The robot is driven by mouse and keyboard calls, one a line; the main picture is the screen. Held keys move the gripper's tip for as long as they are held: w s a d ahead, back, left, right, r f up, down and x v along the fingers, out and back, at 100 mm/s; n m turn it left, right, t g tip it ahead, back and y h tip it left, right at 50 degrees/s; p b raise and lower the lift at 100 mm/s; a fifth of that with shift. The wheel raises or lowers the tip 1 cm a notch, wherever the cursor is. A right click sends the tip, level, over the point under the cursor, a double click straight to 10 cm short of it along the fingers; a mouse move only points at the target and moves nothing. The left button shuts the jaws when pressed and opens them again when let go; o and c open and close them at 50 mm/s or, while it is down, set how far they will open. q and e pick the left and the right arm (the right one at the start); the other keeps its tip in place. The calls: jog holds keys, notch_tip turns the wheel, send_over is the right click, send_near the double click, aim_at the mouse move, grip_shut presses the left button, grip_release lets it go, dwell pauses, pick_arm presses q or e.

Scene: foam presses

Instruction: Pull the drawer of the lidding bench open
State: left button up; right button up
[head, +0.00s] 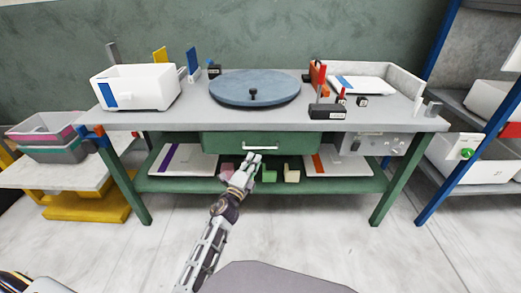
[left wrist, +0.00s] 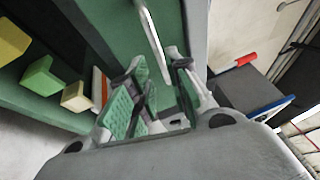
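The lidding bench (head: 400,121) has a grey top and a green frame. Its green drawer (head: 225,143) sits under the middle of the top and looks shut. A white bar handle (head: 262,148) is on the drawer front. My left gripper (head: 251,160) is right at the handle, coming from below in the head view. In the left wrist view the handle (left wrist: 151,38) runs between the fingertips of my left gripper (left wrist: 156,62), which stand apart with green pads. I cannot tell whether either finger touches the bar. My right gripper is out of view.
A blue round turntable (head: 254,88), a white bin (head: 135,88) and a white tray (head: 362,86) stand on the bench. Green and tan blocks (head: 270,174) lie on the shelf below the drawer. The floor in front is clear apart from my own body.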

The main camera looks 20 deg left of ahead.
aim_at(260, 148)
pick_arm(q)
jog(key=shift+b+x, duration=0.4)
jog(key=shift+x, duration=3.4)
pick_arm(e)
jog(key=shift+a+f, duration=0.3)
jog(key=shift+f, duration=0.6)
pick_arm(q)
grip_shut()
